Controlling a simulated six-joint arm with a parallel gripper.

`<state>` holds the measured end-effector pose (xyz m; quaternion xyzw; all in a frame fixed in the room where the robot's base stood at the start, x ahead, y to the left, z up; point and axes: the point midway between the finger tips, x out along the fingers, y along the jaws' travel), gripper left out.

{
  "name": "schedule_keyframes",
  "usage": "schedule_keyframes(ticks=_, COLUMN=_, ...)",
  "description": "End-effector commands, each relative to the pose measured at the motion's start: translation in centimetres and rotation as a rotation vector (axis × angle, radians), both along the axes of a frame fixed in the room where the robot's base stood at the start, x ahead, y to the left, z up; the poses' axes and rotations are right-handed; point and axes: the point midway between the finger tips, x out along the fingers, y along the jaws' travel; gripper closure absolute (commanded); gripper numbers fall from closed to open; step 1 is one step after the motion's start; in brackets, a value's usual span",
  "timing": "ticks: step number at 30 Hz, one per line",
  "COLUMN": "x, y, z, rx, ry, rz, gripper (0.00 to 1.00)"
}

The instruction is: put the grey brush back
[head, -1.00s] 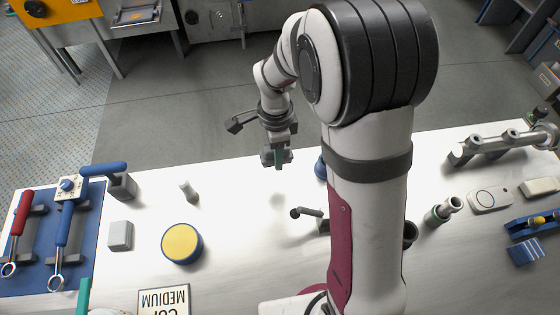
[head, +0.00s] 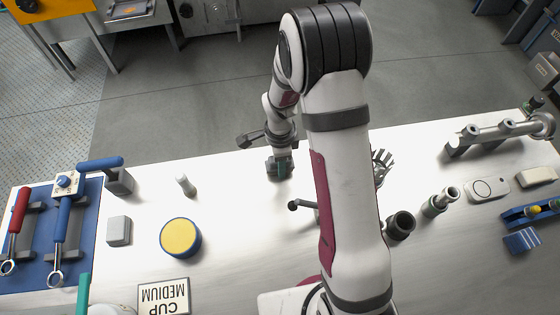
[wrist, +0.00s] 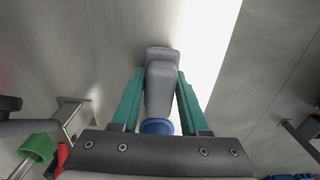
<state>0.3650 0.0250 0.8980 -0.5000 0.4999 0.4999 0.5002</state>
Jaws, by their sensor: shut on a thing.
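My gripper (head: 280,168) is over the back part of the white table, left of my own arm link. In the wrist view its two teal fingers (wrist: 158,84) are shut on a grey block-like piece, which I take for the grey brush (wrist: 161,66). The piece lies lengthwise between the fingers, with a wider grey end beyond the tips. A blue round part (wrist: 157,127) shows between the fingers near the palm; whether it belongs to the brush is unclear. In the head view only a little dark grey shows around the fingers. I cannot tell whether the brush touches the table.
A lever with a black ball end (head: 305,205) stands in front of my gripper. A small pale bottle (head: 184,185), a yellow-topped blue tub (head: 180,238) and a grey box (head: 118,230) are to the left. The table's back edge is close behind my gripper.

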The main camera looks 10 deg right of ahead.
Motion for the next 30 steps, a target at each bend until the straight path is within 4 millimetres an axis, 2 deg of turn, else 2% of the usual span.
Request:
schedule_keyframes(ticks=10, x=0.0, y=0.0, z=-0.6, rx=0.0, ry=0.001, rz=0.0, gripper=1.0)
schedule_keyframes(ticks=11, x=0.0, y=0.0, z=-0.7, rx=0.0, ry=0.001, rz=0.0, gripper=0.54)
schedule_keyframes(ticks=15, x=0.0, y=0.0, z=-0.6, rx=0.0, ry=0.001, rz=0.0, gripper=0.29)
schedule_keyframes(ticks=16, x=0.0, y=0.0, z=-0.6, rx=0.0, ry=0.001, rz=0.0, gripper=0.26)
schedule_keyframes(ticks=25, x=0.0, y=0.0, z=-0.4, rx=0.0, ry=0.0, rz=0.0, gripper=0.26)
schedule_keyframes(ticks=28, x=0.1, y=0.0, z=0.8, rx=0.0, ry=-0.002, rz=0.0, gripper=0.26)
schedule_keyframes(ticks=30, x=0.1, y=0.0, z=2.3, rx=0.0, ry=-0.005, rz=0.0, gripper=0.26)
